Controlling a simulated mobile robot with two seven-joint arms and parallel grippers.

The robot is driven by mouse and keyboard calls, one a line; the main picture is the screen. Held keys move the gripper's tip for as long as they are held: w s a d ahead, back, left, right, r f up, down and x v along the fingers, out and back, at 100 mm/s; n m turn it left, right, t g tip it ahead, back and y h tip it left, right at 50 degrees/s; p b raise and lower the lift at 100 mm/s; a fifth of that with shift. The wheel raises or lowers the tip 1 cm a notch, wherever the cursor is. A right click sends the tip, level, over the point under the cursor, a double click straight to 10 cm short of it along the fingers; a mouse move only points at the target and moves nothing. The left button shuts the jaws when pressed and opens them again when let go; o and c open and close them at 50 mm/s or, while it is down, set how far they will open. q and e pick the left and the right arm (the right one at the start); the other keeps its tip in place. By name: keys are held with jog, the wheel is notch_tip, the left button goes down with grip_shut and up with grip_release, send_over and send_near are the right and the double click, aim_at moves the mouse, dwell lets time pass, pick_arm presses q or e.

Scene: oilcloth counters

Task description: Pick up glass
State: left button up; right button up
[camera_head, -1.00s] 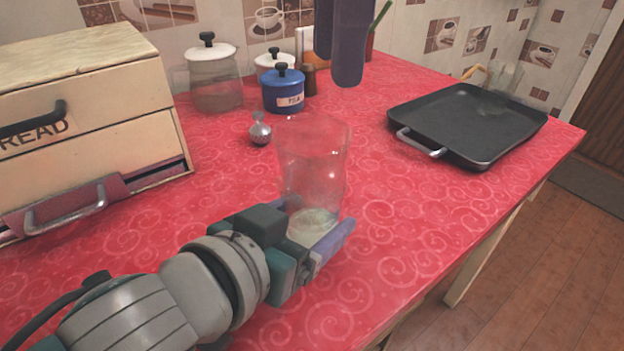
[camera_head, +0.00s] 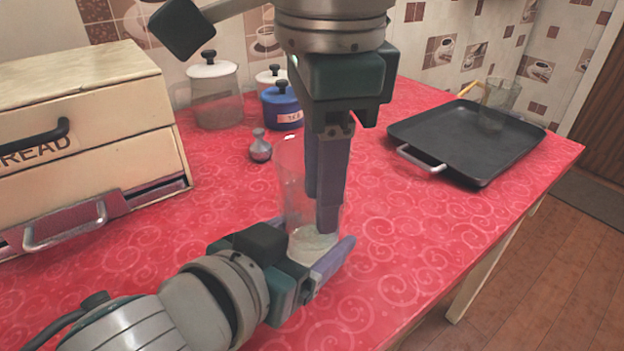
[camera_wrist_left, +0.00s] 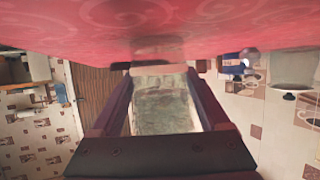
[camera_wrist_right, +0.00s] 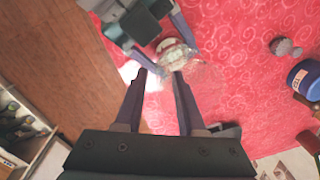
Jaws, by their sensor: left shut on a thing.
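A clear drinking glass (camera_head: 294,195) stands upright near the front of the red counter. My left gripper (camera_head: 314,236) is shut on it low down, one finger on each side; the left wrist view also shows the glass (camera_wrist_left: 163,105) between the fingers. My right gripper (camera_head: 325,205) points down from above at the glass, its fingers overlapping the glass in the head view. In the right wrist view its fingers (camera_wrist_right: 158,75) are apart, and the glass rim (camera_wrist_right: 190,68) is at one fingertip. I cannot tell whether that fingertip is inside the glass or touching it.
A black tray (camera_head: 440,135) lies at the right, with another clear glass (camera_head: 500,95) at its far end. A small metal shaker (camera_head: 260,147), blue pot (camera_head: 280,108) and white-lidded jar (camera_head: 215,95) stand behind. A bread box (camera_head: 90,120) is at left. The front-right counter is clear.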

grip_shut()
dwell(1.4)
